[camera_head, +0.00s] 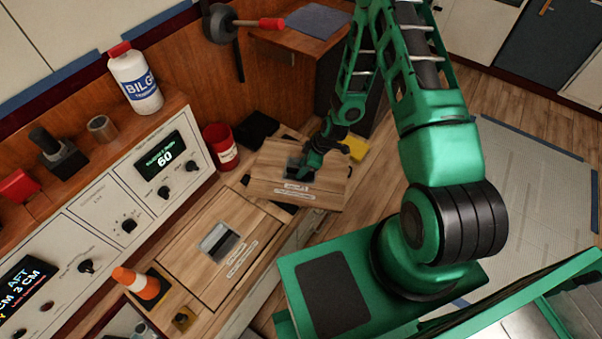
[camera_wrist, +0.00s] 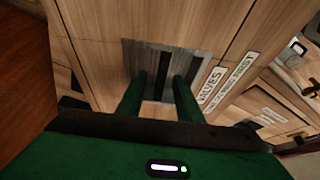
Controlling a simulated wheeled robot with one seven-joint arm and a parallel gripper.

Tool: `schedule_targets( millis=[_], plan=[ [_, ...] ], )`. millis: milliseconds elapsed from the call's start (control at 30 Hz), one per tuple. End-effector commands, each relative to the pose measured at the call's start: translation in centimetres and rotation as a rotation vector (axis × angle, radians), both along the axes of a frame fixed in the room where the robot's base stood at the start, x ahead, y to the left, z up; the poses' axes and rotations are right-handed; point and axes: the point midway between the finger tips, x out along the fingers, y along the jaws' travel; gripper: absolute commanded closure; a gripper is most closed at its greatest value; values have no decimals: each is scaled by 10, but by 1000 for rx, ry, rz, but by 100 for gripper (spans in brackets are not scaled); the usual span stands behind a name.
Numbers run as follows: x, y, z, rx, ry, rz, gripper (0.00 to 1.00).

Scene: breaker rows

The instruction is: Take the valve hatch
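The valve hatch (camera_head: 327,174) is a light wooden panel with a white label and a metal recessed handle plate. It sits slightly tilted and raised over the far end of the counter, with a dark gap under its near edge. In the wrist view the hatch (camera_wrist: 95,45) fills the middle, and its label reads "VALVES". My gripper (camera_head: 301,172) is at the handle plate. In the wrist view my gripper's fingers (camera_wrist: 160,80) reach into the plate on either side of its bar and appear shut on it. The fingertips are partly hidden in the recess.
A second wooden hatch (camera_head: 188,262) with a metal handle plate lies flat nearer on the counter. A red can (camera_head: 221,146) and a yellow item (camera_head: 355,148) are near the valve hatch. Floor is open to the right.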

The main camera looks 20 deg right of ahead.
Motion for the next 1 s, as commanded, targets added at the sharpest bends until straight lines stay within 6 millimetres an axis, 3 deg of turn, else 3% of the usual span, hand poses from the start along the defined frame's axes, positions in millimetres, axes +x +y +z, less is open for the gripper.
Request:
schedule_targets(
  millis=[667,700,833,1000],
  plan=[
    [0,0,-5,0,0,0,67],
    [0,0,-5,0,0,0,70],
    [0,0,-5,0,0,0,100],
    [1,0,-5,0,-1,0,100]
  ],
)
